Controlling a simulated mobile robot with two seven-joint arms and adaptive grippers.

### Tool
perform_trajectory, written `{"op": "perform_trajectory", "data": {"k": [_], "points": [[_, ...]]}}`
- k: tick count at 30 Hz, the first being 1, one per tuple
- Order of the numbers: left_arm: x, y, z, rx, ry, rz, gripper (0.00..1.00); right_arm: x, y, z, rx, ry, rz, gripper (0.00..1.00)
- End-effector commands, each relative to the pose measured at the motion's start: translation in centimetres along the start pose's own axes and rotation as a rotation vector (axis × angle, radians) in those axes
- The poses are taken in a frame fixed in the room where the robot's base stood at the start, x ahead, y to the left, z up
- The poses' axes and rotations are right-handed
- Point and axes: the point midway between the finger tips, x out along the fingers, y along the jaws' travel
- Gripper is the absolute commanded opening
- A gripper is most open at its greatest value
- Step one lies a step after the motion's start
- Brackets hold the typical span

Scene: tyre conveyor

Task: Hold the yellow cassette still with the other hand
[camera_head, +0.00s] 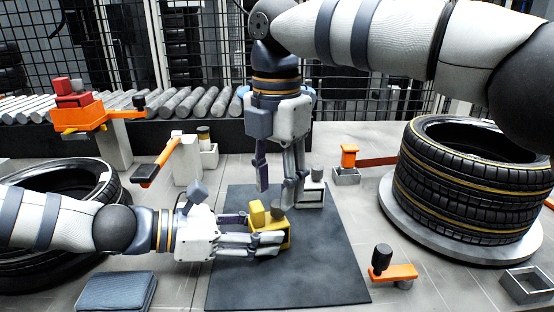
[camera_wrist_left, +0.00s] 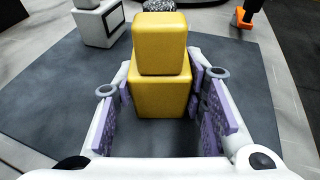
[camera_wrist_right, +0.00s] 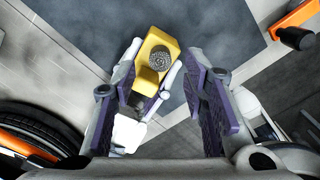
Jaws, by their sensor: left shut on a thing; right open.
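The yellow cassette (camera_head: 271,230) sits on the dark mat (camera_head: 285,285), a block with a smaller block on top and a dark grey round knob at one end. My left gripper (camera_head: 270,243) comes in from the left and is shut on it; in the left wrist view the purple pads (camera_wrist_left: 165,105) flank the yellow cassette (camera_wrist_left: 160,75). My right gripper (camera_head: 278,200) points down from above, open, its fingers behind and above the cassette. In the right wrist view the cassette (camera_wrist_right: 152,60) and its knob (camera_wrist_right: 160,60) show beyond the open fingers (camera_wrist_right: 208,75), nearer the left finger.
A light grey block with a dark knob (camera_head: 312,195) stands at the mat's back right. Stacked tyres (camera_head: 465,185) stand at right, another tyre at left. An orange-handled lever (camera_head: 395,272) is right of the mat, a grey-blue pad (camera_head: 115,292) front left. The mat's front is clear.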

Motion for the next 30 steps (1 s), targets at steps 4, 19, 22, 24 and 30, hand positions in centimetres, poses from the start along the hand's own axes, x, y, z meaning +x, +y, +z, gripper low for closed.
{"op": "perform_trajectory", "data": {"k": [4, 19, 22, 24, 30], "points": [[0.0, 0.0, 0.0, 0.000, 0.001, 0.001, 0.13, -4.7, 0.1, -0.1, 0.003, -0.003, 0.006, 0.40], [0.0, 0.0, 0.0, 0.000, 0.000, 0.000, 0.13, -9.2, 0.0, 0.0, 0.000, 0.000, 0.001, 0.40], [0.0, 0.0, 0.0, 0.000, 0.000, 0.000, 0.13, -9.2, 0.0, 0.0, 0.000, 0.000, 0.001, 0.40], [0.0, 0.0, 0.0, 0.000, 0.000, 0.000, 0.13, -9.2, 0.0, 0.0, -0.004, 0.000, 0.001, 0.40], [0.0, 0.0, 0.0, 0.000, 0.000, 0.000, 0.13, -9.0, 0.0, 0.0, -0.344, 0.001, 0.000, 0.40]]}}
